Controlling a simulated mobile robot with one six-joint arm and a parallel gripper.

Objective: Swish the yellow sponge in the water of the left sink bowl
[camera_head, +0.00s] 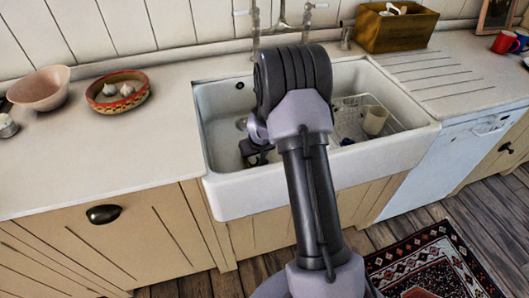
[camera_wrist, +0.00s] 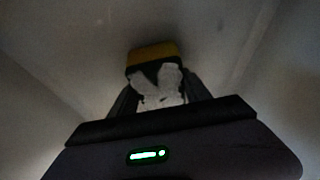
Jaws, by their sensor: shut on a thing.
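The white sink has a left bowl (camera_head: 214,117), and my arm reaches down into it. My gripper (camera_head: 258,158) is low in that bowl in the head view, partly hidden behind my own arm. In the dark wrist view my gripper (camera_wrist: 157,88) is shut on the yellow sponge (camera_wrist: 152,54), whose yellow side shows just beyond the fingertips. The sponge cannot be made out in the head view. Pale bowl walls surround it in the wrist view. I cannot tell where the water surface lies.
The right bowl holds a wire rack (camera_head: 350,117) with a cream cup (camera_head: 375,120). A tap (camera_head: 282,22) stands behind the sink. On the left counter are a pink bowl (camera_head: 40,88) and a patterned dish (camera_head: 118,104) with garlic. A wooden box (camera_head: 396,28) stands at the back right.

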